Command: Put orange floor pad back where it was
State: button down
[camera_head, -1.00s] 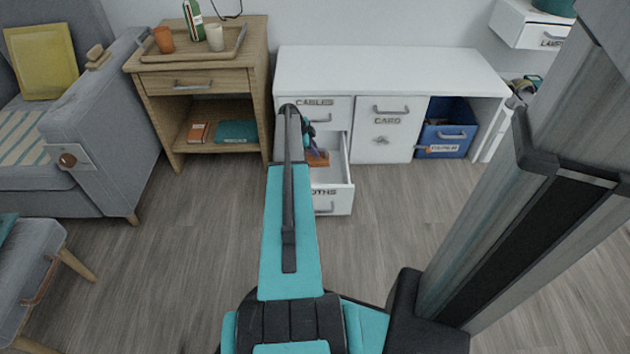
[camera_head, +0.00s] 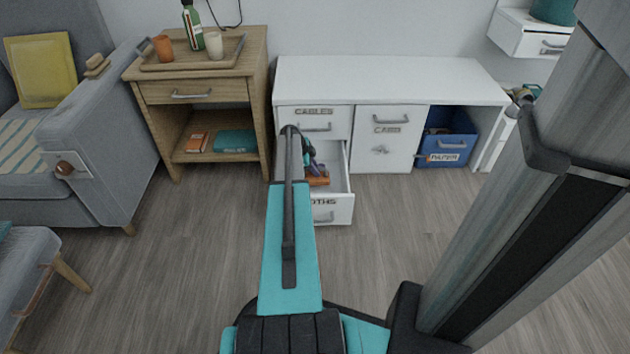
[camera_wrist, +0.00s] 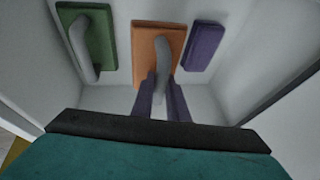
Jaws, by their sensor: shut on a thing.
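The orange floor pad (camera_wrist: 152,40) is a flat orange block with a grey handle, in the middle of the wrist view. My gripper (camera_wrist: 162,88) has its two fingers around that handle and is shut on it. The pad is at the open lower drawer (camera_head: 333,209), whose label ends in "OTHS". In the head view the pad (camera_head: 318,181) shows as a small orange patch inside the drawer outline, and my arm hides much of the drawer. Whether it touches the drawer floor I cannot tell.
In the wrist view a green pad with a handle (camera_wrist: 99,42) lies left of the orange one and a purple pad (camera_wrist: 204,46) right of it. Pale drawer walls are close around. The white desk (camera_head: 390,75) stands above; the floor in front is clear.

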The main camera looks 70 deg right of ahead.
aim_at(314, 177)
jog(key=shift+f+b, duration=1)
jog(key=shift+f, duration=1.5)
jog(key=shift+f, duration=0.15)
jog(key=c, duration=1.7)
grip_release()
jog(key=shift+c, duration=0.2)
jog(key=shift+r, duration=0.2)
jog(key=p+v, duration=0.4)
jog(key=v, duration=0.8)
jog(key=shift+p, duration=0.4)
jog(key=shift+r, duration=0.1)
